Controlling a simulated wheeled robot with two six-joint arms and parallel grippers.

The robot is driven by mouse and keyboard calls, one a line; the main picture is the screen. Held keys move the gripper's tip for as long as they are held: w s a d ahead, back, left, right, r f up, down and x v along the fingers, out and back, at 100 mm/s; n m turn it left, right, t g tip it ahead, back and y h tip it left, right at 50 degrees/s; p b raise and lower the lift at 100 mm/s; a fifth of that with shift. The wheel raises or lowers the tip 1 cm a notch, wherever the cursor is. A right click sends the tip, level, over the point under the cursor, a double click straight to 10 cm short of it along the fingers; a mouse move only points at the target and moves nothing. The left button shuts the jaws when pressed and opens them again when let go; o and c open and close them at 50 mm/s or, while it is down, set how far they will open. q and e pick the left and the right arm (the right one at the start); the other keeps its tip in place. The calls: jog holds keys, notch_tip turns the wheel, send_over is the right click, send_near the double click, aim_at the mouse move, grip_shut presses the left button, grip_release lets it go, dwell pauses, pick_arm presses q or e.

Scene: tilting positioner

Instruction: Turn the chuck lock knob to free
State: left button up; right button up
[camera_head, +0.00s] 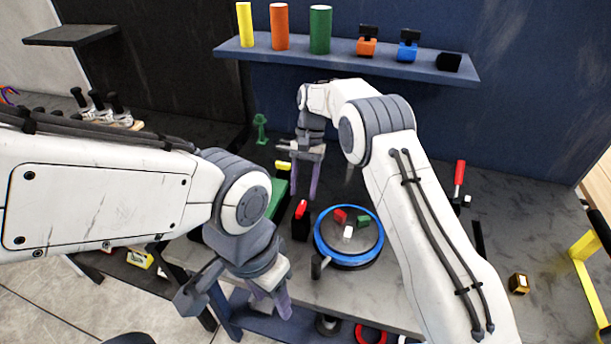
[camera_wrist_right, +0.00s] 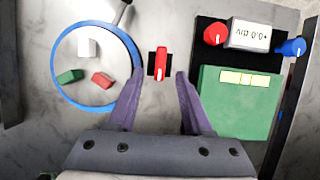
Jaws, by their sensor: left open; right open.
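A red knob (camera_head: 301,209) on a small black base stands just left of the round chuck, which has a blue ring (camera_head: 319,246) and red, green and white blocks on its face. In the right wrist view the red knob (camera_wrist_right: 161,62) points along the view, and the chuck's blue ring (camera_wrist_right: 60,84) is to its left. My right gripper (camera_head: 305,184) is open and empty above the bench. In its wrist view the right fingertips (camera_wrist_right: 159,80) are either side of the knob's line, apart from it. My left gripper (camera_head: 270,302) is open near the bench's front edge.
A dark crank handle (camera_head: 316,266) sticks out at the chuck's front left. A blue shelf (camera_head: 345,62) holds cylinders behind.

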pick_arm(q)
jog(key=shift+f, duration=0.4)
pick_arm(e)
jog(key=v, duration=0.5)
jog(key=shift+w+d+r, duration=0.15)
jog(key=shift+r, duration=0.25)
jog(key=s+a+r+n+t+b, duration=0.1)
jog(key=s+a+r+n, duration=0.2)
jog(key=s, duration=0.6)
jog(key=s+a+r+n+t, duration=0.1)
jog(key=s+r+n, duration=0.3)
jog(key=s, duration=0.5)
pick_arm(q)
jog(key=shift+d+f+b, duration=0.4)
jog(key=shift+d+f, duration=0.35)
jog(key=shift+d, duration=0.05)
pick_arm(e)
jog(key=s+d+f+n+t, duration=0.1)
jog(key=s+d, duration=0.3)
jog(key=s, duration=0.5)
jog(key=s+d+f+n+t, duration=0.1)
jog(key=s+d+f+n, duration=0.1)
jog(key=s+d, duration=0.3)
jog(key=s, duration=0.4)
jog(key=shift+f, duration=0.35)
